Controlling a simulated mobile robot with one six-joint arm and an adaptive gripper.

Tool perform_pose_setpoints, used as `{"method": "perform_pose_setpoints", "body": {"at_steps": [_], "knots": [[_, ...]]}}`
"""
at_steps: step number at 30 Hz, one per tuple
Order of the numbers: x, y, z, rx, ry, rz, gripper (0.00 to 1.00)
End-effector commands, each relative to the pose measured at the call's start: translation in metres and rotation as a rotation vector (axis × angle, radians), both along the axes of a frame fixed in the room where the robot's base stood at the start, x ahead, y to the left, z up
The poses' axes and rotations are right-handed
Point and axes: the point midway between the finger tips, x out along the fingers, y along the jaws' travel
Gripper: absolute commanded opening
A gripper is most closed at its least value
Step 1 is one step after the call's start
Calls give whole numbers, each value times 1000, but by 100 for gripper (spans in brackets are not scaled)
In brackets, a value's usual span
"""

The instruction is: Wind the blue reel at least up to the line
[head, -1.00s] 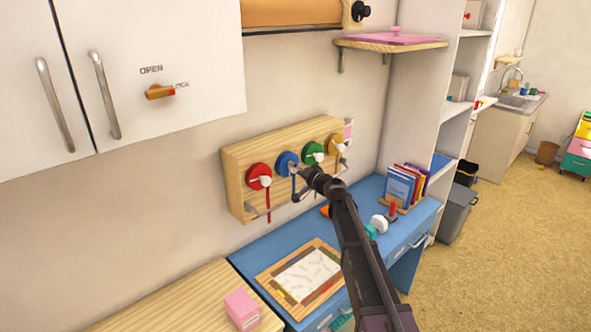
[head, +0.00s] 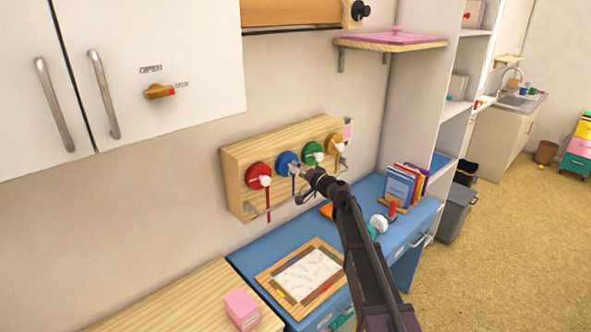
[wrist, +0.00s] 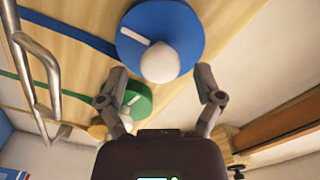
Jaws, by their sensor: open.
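The blue reel (head: 285,161) is on the wooden wall board (head: 236,172), between the red reel (head: 257,176) and the green reel (head: 312,152). In the wrist view the blue reel (wrist: 190,22) is large at the top, with a pale round knob (wrist: 159,61) and a white mark on its face. A blue ribbon (wrist: 72,33) runs from it across the board. My gripper (wrist: 160,88) is open, its fingers apart on either side of the knob's lower end; I cannot tell whether they touch it. In the head view my gripper (head: 300,180) partly covers the reel's lower right. The line is not clear.
A metal rail (wrist: 38,72) runs along the board's lower side, close to my gripper. A yellow reel (head: 336,143) is at the board's right end. Below are a blue desk (head: 262,246), a framed paper (head: 305,272) and books (head: 402,184). A shelf (head: 390,42) is above right.

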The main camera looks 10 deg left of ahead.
Motion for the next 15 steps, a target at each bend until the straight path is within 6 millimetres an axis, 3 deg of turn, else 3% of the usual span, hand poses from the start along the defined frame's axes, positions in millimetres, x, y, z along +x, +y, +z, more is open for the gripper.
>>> {"method": "perform_pose_setpoints", "body": {"at_steps": [15], "knots": [[-51, -63, 0, 0, 0, -2, 85]]}}
